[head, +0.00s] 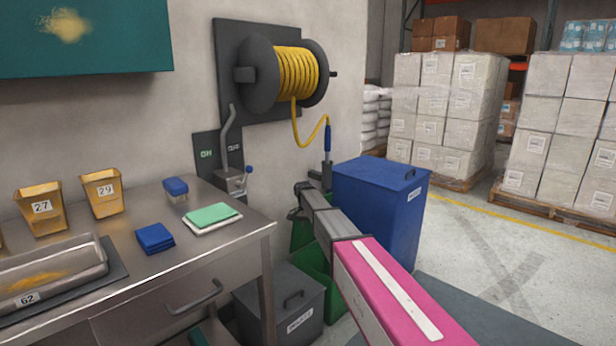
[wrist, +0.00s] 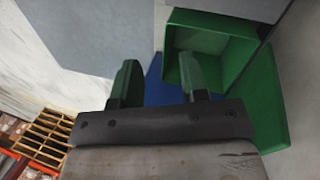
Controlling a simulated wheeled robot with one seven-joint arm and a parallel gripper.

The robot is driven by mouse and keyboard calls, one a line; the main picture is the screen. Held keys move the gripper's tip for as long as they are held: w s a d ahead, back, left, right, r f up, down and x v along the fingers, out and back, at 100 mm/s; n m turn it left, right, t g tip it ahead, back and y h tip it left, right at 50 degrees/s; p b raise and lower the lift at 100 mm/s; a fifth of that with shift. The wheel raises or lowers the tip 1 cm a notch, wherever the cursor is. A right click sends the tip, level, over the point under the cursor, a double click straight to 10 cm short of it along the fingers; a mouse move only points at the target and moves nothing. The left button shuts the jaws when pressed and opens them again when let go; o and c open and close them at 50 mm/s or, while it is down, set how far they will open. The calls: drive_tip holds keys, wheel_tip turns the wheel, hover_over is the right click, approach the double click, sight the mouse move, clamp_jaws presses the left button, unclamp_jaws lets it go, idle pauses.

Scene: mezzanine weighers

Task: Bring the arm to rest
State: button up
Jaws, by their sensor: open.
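My gripper (wrist: 158,72) is open in the wrist view. Its two green-tinted fingers stand apart, with nothing held between them. In the head view my pink and grey arm (head: 395,290) reaches from the lower right toward the wall, its far end beside the left side of a blue lidded bin (head: 385,200). The fingers are hard to make out there. Beyond the fingers the wrist view shows an open green bin (wrist: 235,55) at upper right and a strip of blue. The green bin (head: 312,270) is partly hidden behind my arm in the head view.
A hose reel (head: 285,72) hangs above. A grey bin (head: 285,305) stands below. Wrapped pallets (head: 440,110) stand beyond open floor at right.

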drive_tip(key=s+d+f+n, duration=0.2)
drive_tip(key=s+d, duration=0.4)
drive_tip(key=s, duration=0.6)
drive_tip(key=s+d+f+n+t+y, duration=0.1)
drive_tip(key=s+d, duration=0.5)
drive_tip(key=s, duration=0.6)
drive_tip(key=s+d+f+n+t, duration=0.1)
drive_tip(key=s+d+f+n, duration=0.2)
drive_tip(key=s, duration=0.9)
drive_tip(key=d+f, duration=0.1)
drive_tip(key=d, duration=0.2)
drive_tip(key=shift+y, duration=0.4)
drive_tip(key=shift+s, duration=0.1)
